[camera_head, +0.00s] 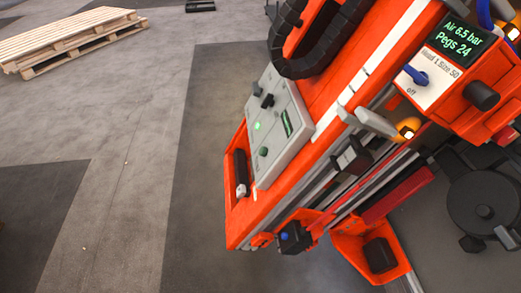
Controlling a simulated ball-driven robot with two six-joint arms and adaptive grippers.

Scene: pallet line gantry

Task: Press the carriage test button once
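A grey control panel (291,143) is fixed to the orange gantry (262,209), which appears tilted. The panel carries a bright green round button or lamp (258,127), a darker green button (263,152), black knobs (267,101) and a small dark display (287,124). A black block with a small blue round part (284,237) sits at the gantry's lower end. No readable label shows which of these is the carriage test button. Neither of my grippers is in view.
An orange box with a display (459,38) reads "Air 6.5 bar, Pegs 24". It has a blue lever (416,75) by "off". A black cable chain (295,50) curves above the panel. A wooden pallet (70,38) lies at upper left. The left floor is mostly clear.

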